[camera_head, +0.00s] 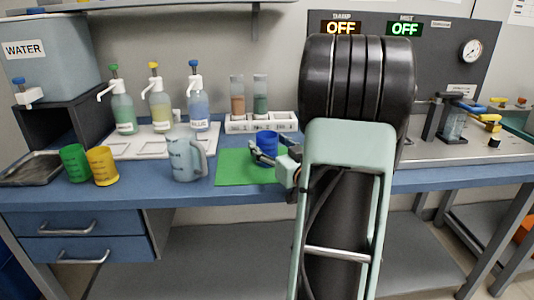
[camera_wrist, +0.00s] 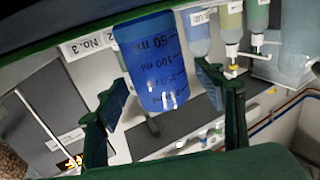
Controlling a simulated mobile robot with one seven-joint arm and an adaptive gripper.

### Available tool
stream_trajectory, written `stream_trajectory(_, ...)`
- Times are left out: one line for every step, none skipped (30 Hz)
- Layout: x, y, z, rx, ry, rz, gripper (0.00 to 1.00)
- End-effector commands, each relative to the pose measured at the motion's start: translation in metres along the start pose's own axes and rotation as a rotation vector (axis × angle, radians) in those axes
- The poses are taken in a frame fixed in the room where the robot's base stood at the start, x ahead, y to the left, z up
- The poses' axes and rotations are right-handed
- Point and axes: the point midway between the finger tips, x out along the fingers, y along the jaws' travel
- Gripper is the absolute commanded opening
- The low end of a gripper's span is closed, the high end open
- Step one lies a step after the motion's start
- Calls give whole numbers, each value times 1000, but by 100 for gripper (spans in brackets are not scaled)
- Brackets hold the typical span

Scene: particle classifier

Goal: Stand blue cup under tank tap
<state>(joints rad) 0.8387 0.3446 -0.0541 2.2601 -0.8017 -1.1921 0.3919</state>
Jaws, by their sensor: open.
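The blue cup (camera_head: 267,143) stands on the green mat (camera_head: 232,170) on the bench, just beyond my gripper (camera_head: 264,158). In the wrist view the blue cup (camera_wrist: 150,60), with dark volume marks, shows between the two spread fingers of my gripper (camera_wrist: 165,100). The fingers are open, with visible gaps on both sides of the cup. The WATER tank (camera_head: 45,55) stands on a dark stand at the far left. Its white tap (camera_head: 28,94) sticks out at the lower front. My arm hides the bench right of the cup.
A clear jug (camera_head: 184,158) stands left of the mat. Green (camera_head: 74,162) and yellow (camera_head: 103,165) cups stand near the tank beside a metal tray (camera_head: 28,168). Several pump bottles (camera_head: 158,105) stand behind on a white tray. A tube rack (camera_head: 262,123) is behind the blue cup.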

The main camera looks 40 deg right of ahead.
Motion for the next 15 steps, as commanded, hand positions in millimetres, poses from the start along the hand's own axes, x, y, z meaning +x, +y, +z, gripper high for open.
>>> stream_trajectory(0, 0, 0, 0, 0, 0, 62)
stream_trajectory(0, 0, 0, 0, 0, 0, 59)
stream_trajectory(0, 0, 0, 0, 0, 0, 54)
stream_trajectory(0, 0, 0, 0, 0, 0, 51)
stream_trajectory(0, 0, 0, 0, 0, 0, 48)
stream_trajectory(0, 0, 0, 0, 0, 0, 43)
stream_trajectory(0, 0, 0, 0, 0, 0, 40)
stream_trajectory(0, 0, 0, 0, 0, 0, 37)
stream_trajectory(0, 0, 0, 0, 0, 0, 32)
stream_trajectory(0, 0, 0, 0, 0, 0, 29)
stream_trajectory(0, 0, 0, 0, 0, 0, 26)
stream_trajectory(0, 0, 0, 0, 0, 0, 21)
stream_trajectory(0, 0, 0, 0, 0, 0, 18)
stream_trajectory(0, 0, 0, -1, 1, 0, 15)
stream_trajectory(0, 0, 0, -1, 1, 0, 14)
